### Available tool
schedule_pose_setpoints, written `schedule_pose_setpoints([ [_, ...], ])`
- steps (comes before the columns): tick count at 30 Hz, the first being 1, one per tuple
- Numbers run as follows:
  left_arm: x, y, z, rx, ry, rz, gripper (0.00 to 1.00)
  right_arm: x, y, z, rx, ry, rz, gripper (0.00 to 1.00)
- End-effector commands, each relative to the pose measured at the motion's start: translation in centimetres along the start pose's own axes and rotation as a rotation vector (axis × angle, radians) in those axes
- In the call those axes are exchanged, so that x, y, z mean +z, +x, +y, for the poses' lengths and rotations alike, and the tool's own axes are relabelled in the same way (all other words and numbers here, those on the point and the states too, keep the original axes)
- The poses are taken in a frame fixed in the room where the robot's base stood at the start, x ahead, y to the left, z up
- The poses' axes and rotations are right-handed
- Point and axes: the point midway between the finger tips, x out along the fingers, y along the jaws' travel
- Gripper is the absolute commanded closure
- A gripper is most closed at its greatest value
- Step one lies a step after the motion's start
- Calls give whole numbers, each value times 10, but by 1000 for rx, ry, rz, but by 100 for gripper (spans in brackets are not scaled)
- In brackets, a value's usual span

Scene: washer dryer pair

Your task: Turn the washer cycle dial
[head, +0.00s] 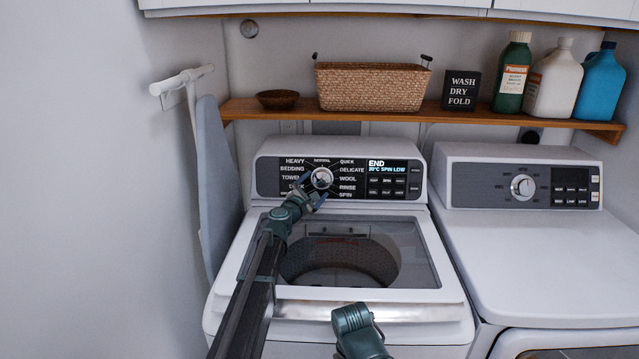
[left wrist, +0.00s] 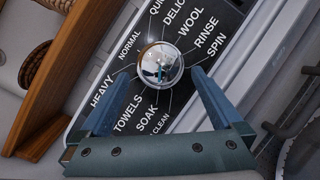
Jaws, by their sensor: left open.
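The washer cycle dial (head: 321,177) is a round silver knob on the dark control panel of the left machine, ringed by cycle names. In the left wrist view the dial (left wrist: 160,65) sits between the tips of my left gripper (left wrist: 159,76). The gripper is open, with one blue finger on each side of the dial. A gap shows between each finger and the dial, so it is not gripped. In the head view my left gripper (head: 317,191) reaches up to the panel from below and partly covers the lower cycle names. The washer display (head: 390,166) reads END.
The washer lid (head: 410,285) below the panel is closed, with the drum visible through its glass. The dryer (head: 555,255) stands at the right with its own dial (head: 523,187). A wooden shelf (head: 280,112) with a basket and bottles runs above both machines.

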Motion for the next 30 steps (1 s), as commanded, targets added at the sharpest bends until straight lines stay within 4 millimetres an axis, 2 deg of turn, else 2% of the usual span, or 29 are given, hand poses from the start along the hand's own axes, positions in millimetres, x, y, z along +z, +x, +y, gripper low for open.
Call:
schedule_pose_setpoints([
  [1,-1,16,1,-1,0,-1,0,0,0,0,0,0,0,100],
  [6,0,37,0,-1,0,-1,0,0,0,0,0,0,0,100],
  [16,0,41,0,0,0,0,0,0,0,0,0,0,0,100],
  [17,0,41,0,0,0,0,4,0,0,0,0,0,0,100],
  [27,0,41,0,0,0,0,65,0,0,0,0,0,0,100],
  [30,0,41,0,-1,0,-1,79,0,0,0,0,0,0,100],
])
